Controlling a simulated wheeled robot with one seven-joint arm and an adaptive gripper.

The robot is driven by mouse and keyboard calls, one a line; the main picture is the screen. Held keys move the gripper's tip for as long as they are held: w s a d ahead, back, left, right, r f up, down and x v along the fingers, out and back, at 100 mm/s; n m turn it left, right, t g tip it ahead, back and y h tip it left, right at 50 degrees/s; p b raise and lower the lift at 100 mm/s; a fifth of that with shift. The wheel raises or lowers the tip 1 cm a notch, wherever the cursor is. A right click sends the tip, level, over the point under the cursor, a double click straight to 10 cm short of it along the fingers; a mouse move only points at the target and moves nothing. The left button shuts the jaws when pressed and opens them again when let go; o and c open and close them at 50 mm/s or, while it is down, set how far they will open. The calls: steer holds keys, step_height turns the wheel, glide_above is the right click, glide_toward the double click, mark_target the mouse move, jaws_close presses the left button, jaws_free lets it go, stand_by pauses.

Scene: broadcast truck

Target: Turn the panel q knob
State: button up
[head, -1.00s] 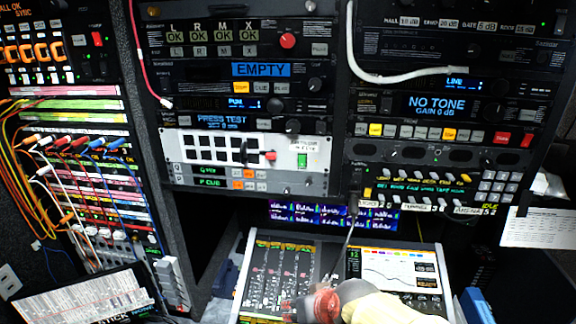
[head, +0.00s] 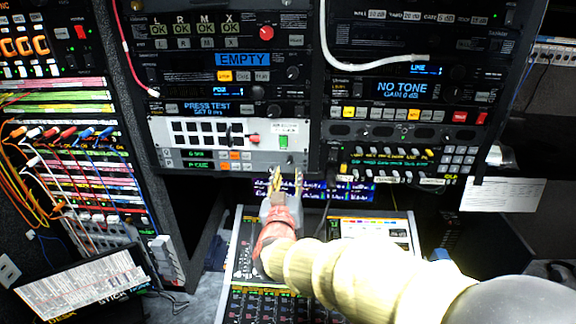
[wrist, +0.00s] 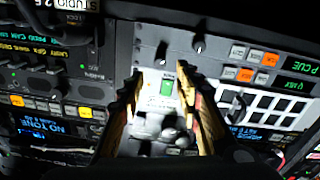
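I cannot tell which one is the q knob. My gripper (head: 287,176) is just below the panel's lower right part, fingers pointing up. In the wrist view my gripper (wrist: 160,72) is open, with nothing held between its fingers. The knobs lie just beyond the fingertips; contact is not visible.
A mixing console (head: 330,300) lies below my arm. A white cable (head: 372,62) hangs across the right rack, and a pink cable (head: 128,55) hangs at the left. A patch bay (head: 75,165) with many cords stands at the left.

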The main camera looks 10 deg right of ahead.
mark_target(290, 162)
steer(key=p+x, duration=0.1)
steer(key=x, duration=0.5)
steer(key=shift+w+d, duration=0.1)
steer(key=shift+c, duration=1.2)
jaws_close()
